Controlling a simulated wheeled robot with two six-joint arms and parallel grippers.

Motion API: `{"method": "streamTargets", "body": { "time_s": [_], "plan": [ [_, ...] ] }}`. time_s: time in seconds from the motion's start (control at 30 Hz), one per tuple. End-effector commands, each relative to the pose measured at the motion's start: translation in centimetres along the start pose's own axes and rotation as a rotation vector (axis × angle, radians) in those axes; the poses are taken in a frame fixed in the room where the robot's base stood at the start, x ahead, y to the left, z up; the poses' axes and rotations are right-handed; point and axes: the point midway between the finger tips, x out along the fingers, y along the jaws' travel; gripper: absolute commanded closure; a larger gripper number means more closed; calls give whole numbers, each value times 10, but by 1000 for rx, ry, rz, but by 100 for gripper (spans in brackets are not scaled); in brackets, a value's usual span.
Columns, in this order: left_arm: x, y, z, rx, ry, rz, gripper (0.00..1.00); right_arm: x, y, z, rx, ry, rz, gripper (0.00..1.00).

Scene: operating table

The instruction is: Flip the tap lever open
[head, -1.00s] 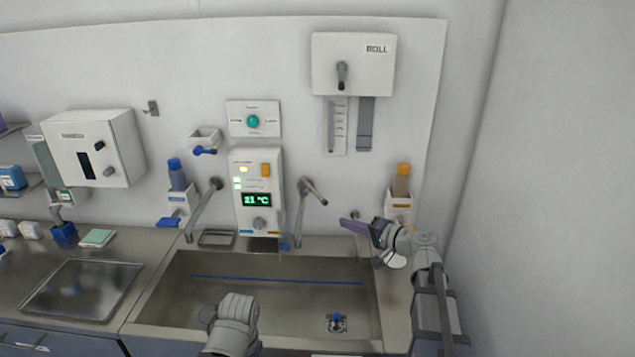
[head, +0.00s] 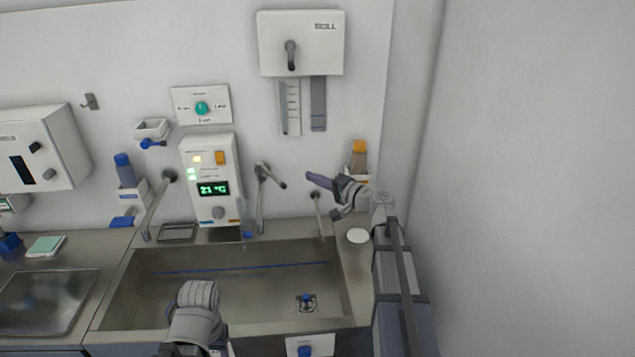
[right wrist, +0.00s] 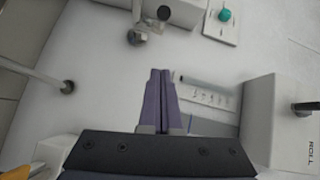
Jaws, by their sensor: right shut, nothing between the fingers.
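A grey wall tap (head: 260,205) stands behind the sink in the head view. Its short lever (head: 277,181) points right and down. My right gripper (head: 310,177) is shut and empty, to the right of the lever at about its height in the picture. A gap shows between them. In the right wrist view the closed purple fingers (right wrist: 160,76) point toward the wall. Tap parts (right wrist: 137,35) show beyond their tips near the top edge. Only my left wrist shows, low over the sink; its fingers are not visible.
A second tap (head: 157,208) stands to the left of the display box (head: 210,180). A thin upright pipe (head: 317,212) is just below my right gripper. An orange-capped bottle (head: 358,160) is close behind my right wrist. The sink (head: 150,290) lies in front.

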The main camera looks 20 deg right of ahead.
Motion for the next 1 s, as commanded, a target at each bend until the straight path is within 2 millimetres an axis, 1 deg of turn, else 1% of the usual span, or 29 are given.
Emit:
{"method": "streamTargets", "body": {
  "time_s": [0.03,0.1,0.27,0.3,0.4,0.53,0.7,1.0],
  "plan": [
    [1,0,0,0,0,0,43,14,1,-2,0,-2,0,100],
    [2,0,0,0,0,0,43,29,1,-2,0,-3,0,100],
    [3,0,0,0,0,0,43,59,1,-2,0,-1,0,100],
    [5,0,0,0,0,0,43,62,1,5,0,-3,0,100],
    [8,1,0,0,0,0,43,61,1,21,0,-1,0,100],
    [10,1,-1,0,0,0,43,65,0,33,0,-1,0,100],
    [11,1,-1,0,0,0,43,67,0,38,0,1,0,100],
    [10,1,-1,0,0,0,43,67,0,39,0,1,0,100]
  ]
}}
